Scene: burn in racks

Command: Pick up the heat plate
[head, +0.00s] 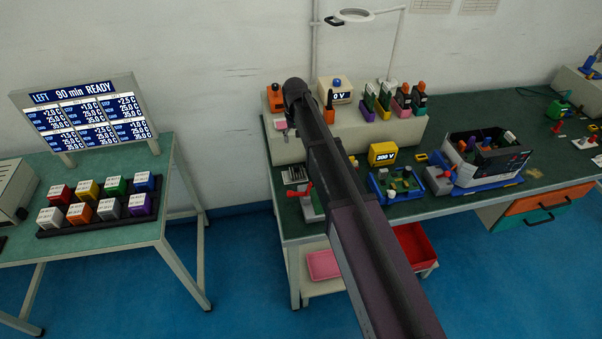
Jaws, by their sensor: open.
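I cannot pick out the heat plate with certainty. A small dark ribbed block (294,174) lies at the left end of the right-hand bench, partly beside my arm, but I cannot tell whether it is the plate. My arm reaches up from the bottom of the head view across that bench, with its dark far joint in front of the raised shelf. My gripper cannot be made out; the arm's far end gives no clear view of fingers. The bench area behind the arm is hidden.
A raised shelf (373,134) carries meters and coloured tools. A blue tray (372,186), a yellow meter (382,154) and a dark bin (488,165) stand on the green bench (440,204). The left table (137,180) holds coloured blocks and a display (86,113). Blue floor lies between.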

